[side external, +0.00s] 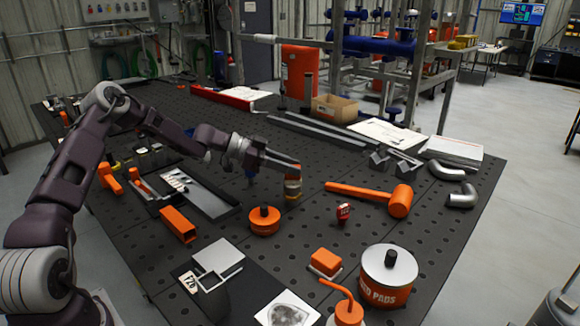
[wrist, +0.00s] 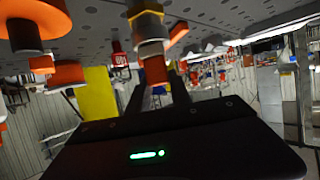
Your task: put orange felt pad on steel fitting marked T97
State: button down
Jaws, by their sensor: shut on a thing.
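My gripper (side external: 292,174) is low over the middle of the dark table, shut on a small orange piece (wrist: 155,70). I cannot confirm from its look that this is the felt pad. Beyond the orange piece, a short grey and yellow-orange banded cylinder (wrist: 149,28) lines up with it; its yellowish part also shows in the side view (side external: 293,192). I cannot tell whether the two touch or are joined. I cannot make out T97 on anything.
An orange round canister (side external: 264,221), a small red marked item (side external: 343,212) and an orange mallet (side external: 370,197) surround my gripper. Grey elbow pipes (side external: 446,172) lie at right. Bare table lies between them.

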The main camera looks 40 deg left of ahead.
jog(key=shift+f, duration=0.1)
jog(key=c, duration=1.2)
grip_release()
jog(key=shift+o, duration=0.2)
